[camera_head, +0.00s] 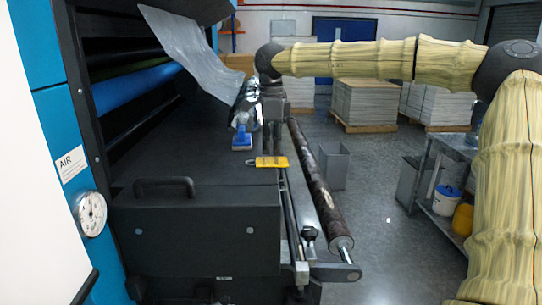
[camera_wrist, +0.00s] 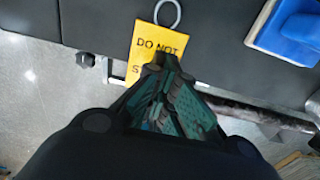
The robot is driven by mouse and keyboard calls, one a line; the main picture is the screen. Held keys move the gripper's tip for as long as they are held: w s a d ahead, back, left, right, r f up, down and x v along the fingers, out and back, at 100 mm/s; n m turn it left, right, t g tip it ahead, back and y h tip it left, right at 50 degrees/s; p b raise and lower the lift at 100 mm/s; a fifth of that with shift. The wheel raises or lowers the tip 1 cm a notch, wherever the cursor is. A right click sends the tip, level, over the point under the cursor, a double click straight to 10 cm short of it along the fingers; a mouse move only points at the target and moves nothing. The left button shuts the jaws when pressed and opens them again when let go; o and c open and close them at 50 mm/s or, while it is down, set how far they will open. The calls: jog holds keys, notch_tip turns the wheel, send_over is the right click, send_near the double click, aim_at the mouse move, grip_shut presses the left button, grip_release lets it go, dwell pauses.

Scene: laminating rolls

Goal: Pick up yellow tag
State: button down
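The yellow tag (camera_head: 271,162) lies at the right edge of the dark machine top in the head view. In the wrist view the tag (camera_wrist: 158,42) shows the words "DO NOT" and a metal ring at its top end, and part of it reaches past the edge of the dark surface. My gripper (camera_head: 273,153) points down right above the tag. In the wrist view my gripper (camera_wrist: 167,66) covers the lower right part of the tag, its fingers close together. I cannot tell whether the fingertips touch the tag.
A blue and white tool (camera_head: 242,138) rests on the machine top behind the tag. A long dark roller (camera_head: 318,185) runs along the right side. A black box with a handle (camera_head: 195,235) stands in front. A grey bin (camera_head: 334,168) is on the floor.

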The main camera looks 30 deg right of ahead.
jog(key=s+a+r+b, duration=0.1)
jog(key=s+a, duration=0.2)
jog(key=a, duration=0.1)
jog(key=s+a+r+b, duration=0.1)
jog(key=s+a+b, duration=0.1)
jog(key=s+a, duration=0.2)
jog(key=s+a+b, duration=0.1)
jog(key=s+a, duration=0.3)
jog(key=shift+s+r+b, duration=0.1)
jog(key=shift+r+b, duration=0.25)
jog(key=shift+r, duration=0.05)
jog(key=shift+c, duration=2.2)
grip_release()
